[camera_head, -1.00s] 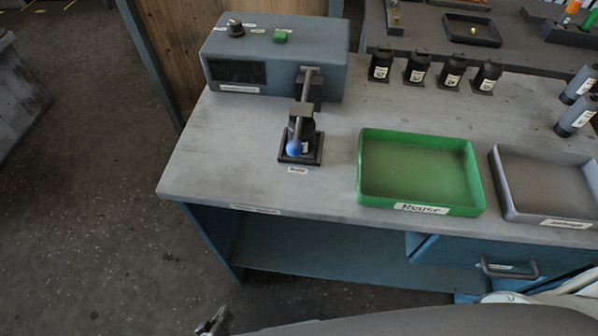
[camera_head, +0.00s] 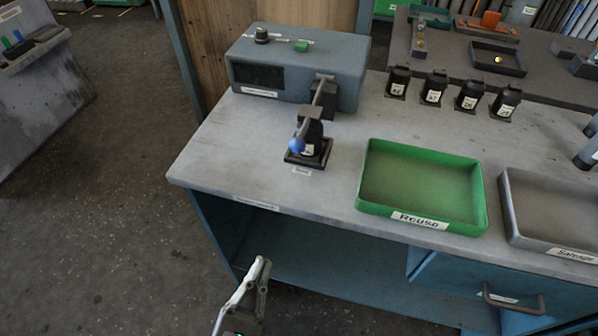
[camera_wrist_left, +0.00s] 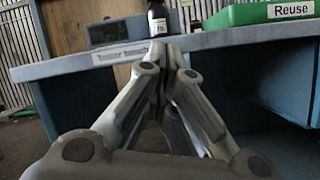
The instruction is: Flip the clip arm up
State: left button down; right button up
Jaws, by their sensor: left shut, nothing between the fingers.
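The clip arm (camera_head: 312,112) is a grey bar with a blue ball tip (camera_head: 297,145). It slopes down from the front of the grey-blue tester box (camera_head: 296,66) to a black fixture (camera_head: 309,153) on the bench, with a black cylinder under it. My left gripper (camera_head: 262,262) is low, in front of the bench edge, well below and apart from the clip arm. In the left wrist view its fingers (camera_wrist_left: 160,50) are shut together and empty, pointing at the bench edge. My right gripper is out of view.
A green Reuse tray (camera_head: 420,216) and a grey tray (camera_head: 510,215) stand to the right on the bench. Several black labelled cylinders (camera_head: 434,88) stand in a row behind. The bench's front edge (camera_head: 250,206) lies between my left gripper and the fixture.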

pick_arm(q)
jog(key=shift+s+a+r+n+t+y, duration=0.15)
jog(key=shift+s+r+n+t, duration=0.1)
jog(key=shift+r+n, duration=0.35)
jog(key=shift+s+d+r+n+t+y, duration=0.15)
jog(key=shift+s+r+n, duration=0.1)
jog(key=shift+r+n, duration=0.3)
jog(key=shift+w, duration=0.1)
jog(key=p+x, duration=0.5)
jog(key=x, duration=1.3)
jog(key=shift+w+r+p, duration=0.15)
jog(key=shift+r+p, duration=0.05)
jog(key=shift+p, duration=0.2)
jog(key=shift+w+d+r, duration=0.2)
jog(key=shift+w, duration=0.4)
jog(key=shift+r, duration=0.15)
